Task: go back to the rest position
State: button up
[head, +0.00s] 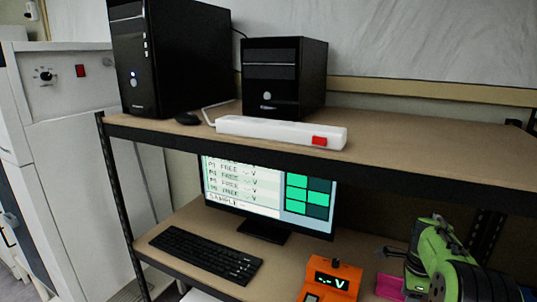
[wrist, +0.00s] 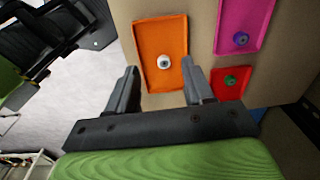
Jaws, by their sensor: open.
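My gripper (wrist: 162,72) shows in the wrist view with its two dark fingers apart and nothing between them. The fingers point at an orange tray (wrist: 148,72) that holds a small white round piece (wrist: 164,62) with a dark centre. I cannot tell the gap between fingertips and tray. In the head view my green and black arm is at the lower right, over the lower shelf; the fingertips are not clear there.
Magenta (wrist: 263,15) and red (wrist: 221,78) trays hold small round pieces. The lower shelf (head: 195,222) carries an orange meter (head: 340,275), keyboard (head: 205,255) and monitor (head: 268,198). The upper shelf (head: 430,135) overhangs; its right part is clear. A power strip (head: 265,129) lies there.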

jog(key=s+a+r+n+t+h+b, duration=0.1)
jog(key=s+a+r+n+t+b, duration=0.2)
jog(key=s+a+r+n, duration=0.9)
jog(key=s+a+f+n+t+b, duration=0.1)
jog(key=s+a+n, duration=0.3)
jog(key=s, duration=0.4)
jog(key=s+a+f+n+t+y, duration=0.1)
jog(key=s+a+f+n, duration=0.2)
jog(key=s+n, duration=0.3)
jog(key=s+a, duration=0.1)
jog(key=s, duration=0.2)
jog(key=shift+s+a+b, duration=0.15)
jog(key=shift+a+b, duration=0.25)
